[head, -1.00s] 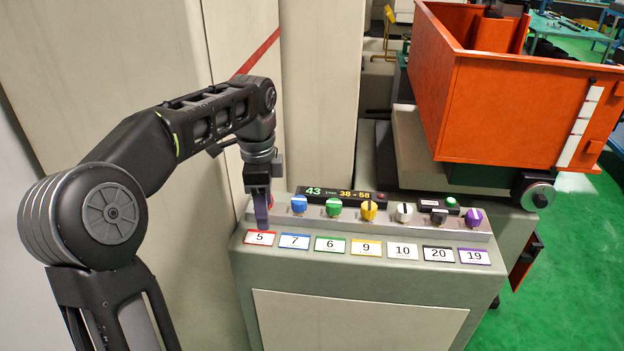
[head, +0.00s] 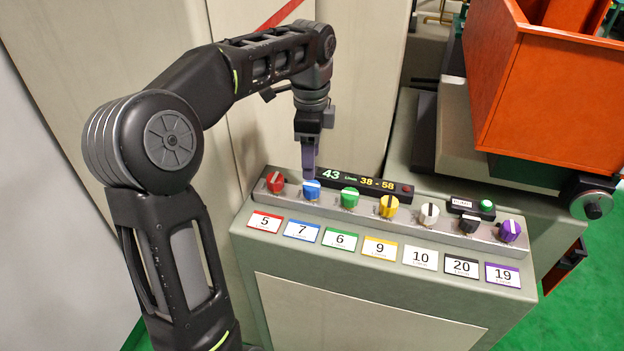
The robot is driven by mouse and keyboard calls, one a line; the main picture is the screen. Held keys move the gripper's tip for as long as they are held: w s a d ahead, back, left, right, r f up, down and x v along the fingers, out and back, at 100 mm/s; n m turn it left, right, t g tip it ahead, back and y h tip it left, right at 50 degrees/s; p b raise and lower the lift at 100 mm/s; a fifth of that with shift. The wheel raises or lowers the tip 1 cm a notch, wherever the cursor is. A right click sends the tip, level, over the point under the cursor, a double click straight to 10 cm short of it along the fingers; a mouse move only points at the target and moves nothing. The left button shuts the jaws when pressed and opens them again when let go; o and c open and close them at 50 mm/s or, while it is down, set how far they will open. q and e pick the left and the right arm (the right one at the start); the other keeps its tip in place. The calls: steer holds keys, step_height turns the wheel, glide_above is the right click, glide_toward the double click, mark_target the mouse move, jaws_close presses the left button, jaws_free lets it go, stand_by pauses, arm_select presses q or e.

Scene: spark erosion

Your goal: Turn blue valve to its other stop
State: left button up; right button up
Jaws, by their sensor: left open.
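The blue valve (head: 312,190) is a small knob with a white pointer mark, second from the left in a row of coloured knobs on the console. The label card below it (head: 302,230) reads 7. My left gripper (head: 309,172) points down right above and behind the blue valve. Its purple-grey fingers overlap the knob's top edge in the picture; I cannot tell whether they touch it. The gripper is open, though the gap between the fingers does not show from here. My right gripper is not in view.
A red knob (head: 275,182) and a green knob (head: 349,198) flank the blue one closely. Yellow, white, black and purple knobs continue right. A display (head: 358,181) reading 43 and 38 - 58 stands behind. An orange tank (head: 550,100) is at upper right.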

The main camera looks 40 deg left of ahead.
mark_target(311, 185)
arm_select(q)
step_height(311, 185, down, 7)
steer(key=shift+f, duration=0.15)
stand_by(0.4)
jaws_close()
stand_by(0.4)
